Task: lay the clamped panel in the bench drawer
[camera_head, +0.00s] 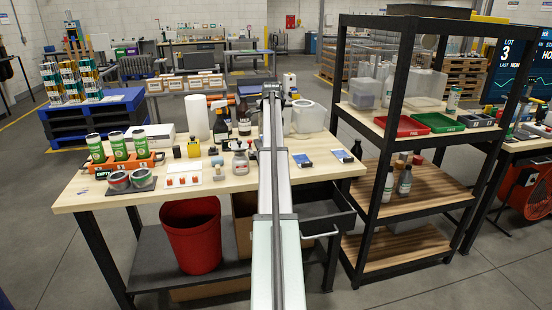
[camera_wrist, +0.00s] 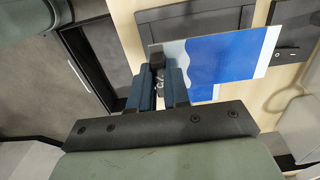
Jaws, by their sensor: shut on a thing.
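A flat panel (camera_wrist: 228,57), blue with a pale wavy left part and a white right strip, shows in the wrist view, just beyond my fingertips. The bench drawer (camera_head: 322,212) is pulled open and looks empty, right of my arm.
A black shelf rack (camera_head: 396,120) stands close to the right of the drawer. A red bin (camera_head: 190,235) stands under the bench.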

